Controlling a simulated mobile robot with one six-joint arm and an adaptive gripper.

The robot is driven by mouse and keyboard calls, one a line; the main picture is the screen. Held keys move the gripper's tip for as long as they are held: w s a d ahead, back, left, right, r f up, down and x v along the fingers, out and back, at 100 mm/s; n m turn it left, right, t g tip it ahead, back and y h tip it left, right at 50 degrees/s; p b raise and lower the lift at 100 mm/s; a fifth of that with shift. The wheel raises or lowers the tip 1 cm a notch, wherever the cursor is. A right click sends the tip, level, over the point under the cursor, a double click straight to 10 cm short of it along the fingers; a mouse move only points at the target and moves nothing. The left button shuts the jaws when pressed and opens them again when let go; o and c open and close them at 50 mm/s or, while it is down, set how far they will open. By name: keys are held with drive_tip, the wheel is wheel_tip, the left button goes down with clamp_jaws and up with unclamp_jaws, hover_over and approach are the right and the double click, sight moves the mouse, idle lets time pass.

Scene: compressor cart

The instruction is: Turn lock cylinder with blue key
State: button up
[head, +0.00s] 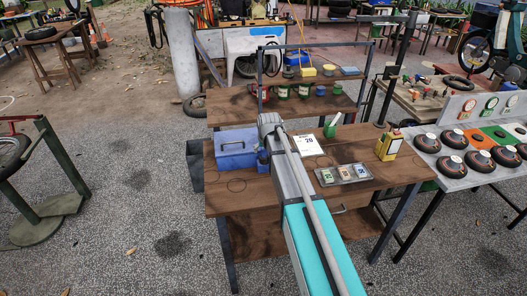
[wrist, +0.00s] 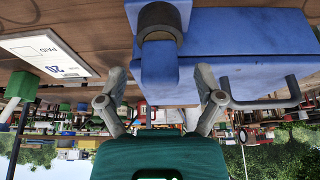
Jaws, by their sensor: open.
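A blue box (head: 236,146) stands on the wooden workbench, just left of my arm, in the head view. In the wrist view, which is upside down, the blue box (wrist: 245,45) fills the top right. A dark round lock cylinder (wrist: 160,22) sits at its near side, and the blue key (wrist: 160,62) juts from it as a flat block. My gripper (wrist: 161,76) is open, one finger on each side of the key, with gaps on both sides. Whether the fingertips reach past the key's end is hard to tell. My arm hides the gripper in the head view.
The box's dark handle (wrist: 270,98) lies beside one finger.

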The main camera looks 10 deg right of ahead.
drive_tip(key=shift+f, duration=0.15)
clamp_jaws()
idle(0.5)
